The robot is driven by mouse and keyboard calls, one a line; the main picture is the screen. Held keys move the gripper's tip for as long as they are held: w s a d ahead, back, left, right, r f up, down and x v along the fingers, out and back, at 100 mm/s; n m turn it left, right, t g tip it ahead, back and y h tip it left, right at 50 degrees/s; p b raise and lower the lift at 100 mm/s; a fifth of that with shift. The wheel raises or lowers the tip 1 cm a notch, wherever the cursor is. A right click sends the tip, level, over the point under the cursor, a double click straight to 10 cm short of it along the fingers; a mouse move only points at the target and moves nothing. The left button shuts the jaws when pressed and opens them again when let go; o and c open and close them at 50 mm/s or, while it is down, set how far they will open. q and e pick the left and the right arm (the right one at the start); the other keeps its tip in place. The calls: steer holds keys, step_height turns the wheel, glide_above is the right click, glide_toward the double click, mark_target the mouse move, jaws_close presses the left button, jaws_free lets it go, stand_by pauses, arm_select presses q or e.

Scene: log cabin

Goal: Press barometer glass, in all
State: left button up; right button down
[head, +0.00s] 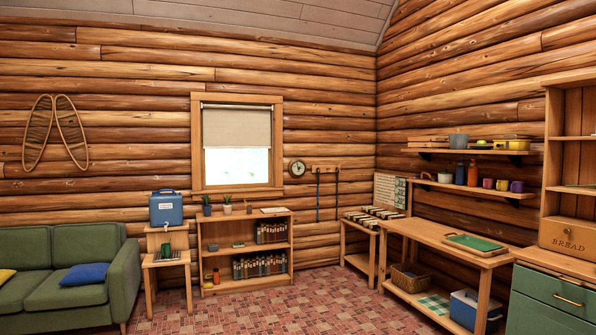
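A small round dial with a dark rim and pale face (297,168), which looks like the barometer, hangs on the log wall just right of the window. It is far off, across the room, and too small for me to read its face or needle. Nothing covers it. Neither of my grippers shows in the head view.
A low bookshelf (246,283) stands below and left of the dial. A peg rail (326,168) hangs to its right. A green sofa (72,278) is at left and a wooden bench (450,243) at right. The brick-patterned floor (270,313) between is clear.

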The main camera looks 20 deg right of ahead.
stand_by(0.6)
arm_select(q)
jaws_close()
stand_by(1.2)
